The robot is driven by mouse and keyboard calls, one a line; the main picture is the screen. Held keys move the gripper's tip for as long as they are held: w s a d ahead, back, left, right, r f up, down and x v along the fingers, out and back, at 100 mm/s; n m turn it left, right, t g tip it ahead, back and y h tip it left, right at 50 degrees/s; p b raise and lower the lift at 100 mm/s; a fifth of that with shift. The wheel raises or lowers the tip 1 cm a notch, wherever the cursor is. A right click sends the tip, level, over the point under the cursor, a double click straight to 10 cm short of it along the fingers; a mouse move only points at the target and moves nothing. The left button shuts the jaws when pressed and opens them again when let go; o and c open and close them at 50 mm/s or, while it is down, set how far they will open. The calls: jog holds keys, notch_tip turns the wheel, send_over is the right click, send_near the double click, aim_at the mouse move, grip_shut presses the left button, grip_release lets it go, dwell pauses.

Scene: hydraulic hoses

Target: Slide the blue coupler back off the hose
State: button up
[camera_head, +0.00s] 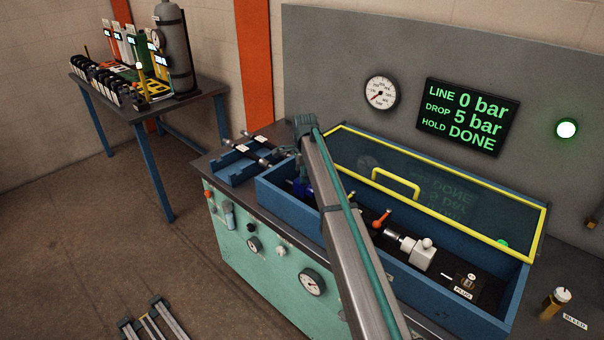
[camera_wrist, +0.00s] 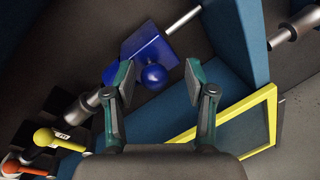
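The blue coupler (camera_wrist: 150,45) shows in the wrist view as a dark blue block with a round blue knob (camera_wrist: 153,76). A bare metal rod (camera_wrist: 184,19) runs out from its upper right, and a dark and silver fitting (camera_wrist: 85,107) lies on its lower left. My gripper (camera_wrist: 157,80) is open, with one finger on each side of the knob in the picture. I see no clear contact, and the depth between fingers and knob is hard to judge. In the head view the coupler (camera_head: 301,188) shows small beside my arm, inside the blue box; my gripper is mostly hidden there.
The blue box (camera_head: 445,298) has its yellow-framed clear lid (camera_head: 470,210) raised. Orange (camera_head: 381,218) and yellow (camera_wrist: 45,138) handles stand inside. A blue tray (camera_head: 232,170) with hoses sits left of the box. The wall display (camera_head: 466,116) reads LINE 0 bar, DROP 5 bar, HOLD DONE.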

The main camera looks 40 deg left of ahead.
jog(key=shift+d, duration=0.1)
notch_tip(320, 180, up, 12)
jog(key=s+d, duration=0.1)
jog(key=d, duration=0.1)
jog(key=shift+s, duration=0.15)
jog(key=shift+a+f, duration=0.1)
dwell(0.5)
